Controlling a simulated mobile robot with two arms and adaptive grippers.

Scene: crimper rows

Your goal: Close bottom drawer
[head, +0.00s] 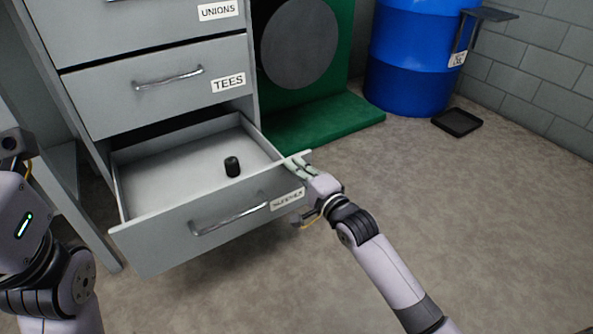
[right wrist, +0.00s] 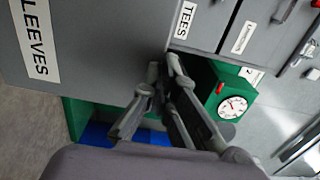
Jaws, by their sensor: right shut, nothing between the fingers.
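The bottom drawer (head: 160,250) of the grey cabinet is pulled well out, with a bar handle (head: 229,220) and a label on its front. A small black cylinder (head: 232,166) stands inside on the drawer floor. My right gripper (head: 297,163) is shut and empty at the top right corner of the drawer front; I cannot tell whether it touches. In the right wrist view the front (right wrist: 90,50) reads SLEEVES and lies left of the gripper's fingers (right wrist: 163,68). At the left edge of the head view only part of my left arm shows, not its gripper.
The TEES drawer (head: 160,85) and UNIONS drawer (head: 135,22) above are shut. A green stand (head: 325,122) is close beside the open drawer on the right. A blue barrel (head: 410,60) and black tray (head: 457,122) are farther right. The floor in front is clear.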

